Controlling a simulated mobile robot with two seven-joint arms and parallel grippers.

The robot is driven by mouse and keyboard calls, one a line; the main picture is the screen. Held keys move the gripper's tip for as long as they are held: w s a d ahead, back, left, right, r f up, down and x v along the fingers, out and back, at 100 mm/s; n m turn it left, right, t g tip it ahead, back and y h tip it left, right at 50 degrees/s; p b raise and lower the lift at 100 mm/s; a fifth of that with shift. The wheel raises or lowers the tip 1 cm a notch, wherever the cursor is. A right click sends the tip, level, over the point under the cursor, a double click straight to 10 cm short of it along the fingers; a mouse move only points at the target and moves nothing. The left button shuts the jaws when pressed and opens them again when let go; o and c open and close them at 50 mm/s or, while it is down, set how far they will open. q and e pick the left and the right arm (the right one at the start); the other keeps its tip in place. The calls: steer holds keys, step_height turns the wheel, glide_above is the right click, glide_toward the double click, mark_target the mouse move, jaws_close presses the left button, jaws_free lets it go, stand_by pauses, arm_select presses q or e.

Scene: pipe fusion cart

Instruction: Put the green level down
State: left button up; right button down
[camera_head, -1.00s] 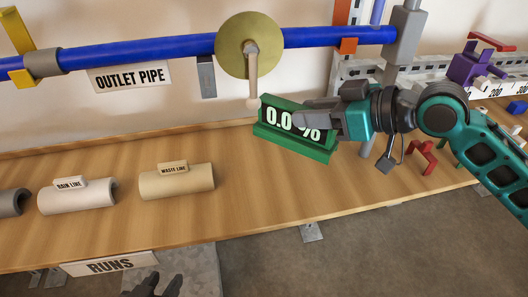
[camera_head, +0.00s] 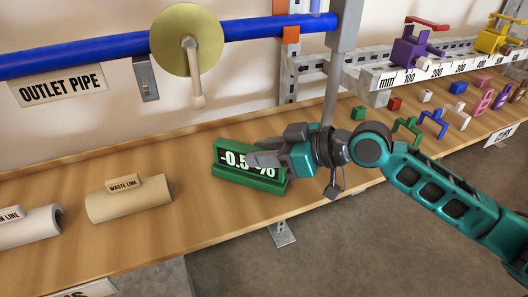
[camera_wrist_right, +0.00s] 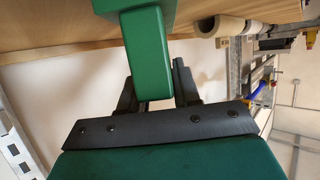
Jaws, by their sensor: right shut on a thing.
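The green level (camera_head: 240,176), with a white display reading about -0.5 %, is at the wooden bench (camera_head: 150,228), right of the waste line piece. My right gripper (camera_head: 268,158) is shut on the level from its right side and covers part of the display. In the right wrist view the level's green end (camera_wrist_right: 146,52) sits between the two dark fingers. The level looks at or just above the bench top; I cannot tell if it touches. My left gripper does not show in the head view now.
A tan waste line half-pipe (camera_head: 128,200) lies to the left. The blue outlet pipe (camera_head: 100,54) with a brass disc (camera_head: 186,38) runs above. A grey post (camera_head: 333,85) stands behind my right gripper. Several coloured clips, including a green one (camera_head: 405,132), are at the right.

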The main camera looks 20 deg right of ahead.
steer(key=c, duration=0.8)
jaws_free()
steer(key=shift+s+d+r, duration=0.1)
steer(key=p+v, duration=0.1)
steer(key=v, duration=1)
steer(key=shift+s+d+r+p, duration=0.15)
steer(key=shift+s+d+p, duration=0.05)
steer(key=shift+s+p, duration=0.1)
